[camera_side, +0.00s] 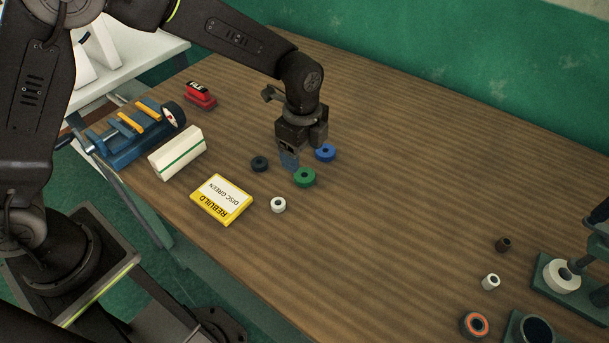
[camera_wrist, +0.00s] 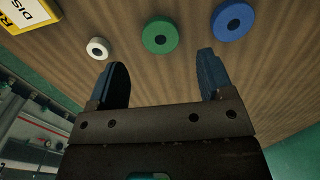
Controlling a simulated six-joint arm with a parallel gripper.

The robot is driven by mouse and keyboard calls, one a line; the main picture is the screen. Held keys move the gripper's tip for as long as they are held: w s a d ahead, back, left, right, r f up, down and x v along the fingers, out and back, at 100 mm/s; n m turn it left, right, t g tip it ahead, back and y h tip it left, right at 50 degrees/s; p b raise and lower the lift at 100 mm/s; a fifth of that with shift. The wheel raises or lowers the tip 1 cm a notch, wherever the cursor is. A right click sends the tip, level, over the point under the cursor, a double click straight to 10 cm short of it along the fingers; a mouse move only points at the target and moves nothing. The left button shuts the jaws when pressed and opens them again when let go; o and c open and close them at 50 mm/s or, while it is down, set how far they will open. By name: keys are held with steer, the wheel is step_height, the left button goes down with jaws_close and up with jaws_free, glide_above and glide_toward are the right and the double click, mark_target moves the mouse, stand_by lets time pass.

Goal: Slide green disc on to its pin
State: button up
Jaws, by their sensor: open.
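The green disc (camera_side: 304,177) lies flat on the wooden table and has a dark centre hole. My gripper (camera_side: 300,160) is over the table close behind it, between it and the blue disc (camera_side: 326,153). In the wrist view the gripper (camera_wrist: 160,80) has its two fingers wide apart with nothing between them. The green disc (camera_wrist: 160,36) shows beyond the fingertips, about centred between them. The blue disc (camera_wrist: 234,20) is to its right there. The disc's pin cannot be made out for certain; a stand with a white ring (camera_side: 562,277) is at the far right.
A white ring (camera_side: 278,205) and a dark ring (camera_side: 259,164) lie near the green disc. A yellow-edged card reading "REBUILD DISC GREEN" (camera_side: 222,199) lies at left. A white block (camera_side: 177,152), blue vise (camera_side: 130,135) and red item (camera_side: 201,97) stand beyond. The table's middle right is clear.

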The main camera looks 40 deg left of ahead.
mark_target(303, 170)
steer(key=shift+f, duration=3.2)
steer(key=c, duration=1)
steer(key=shift+r, duration=0.15)
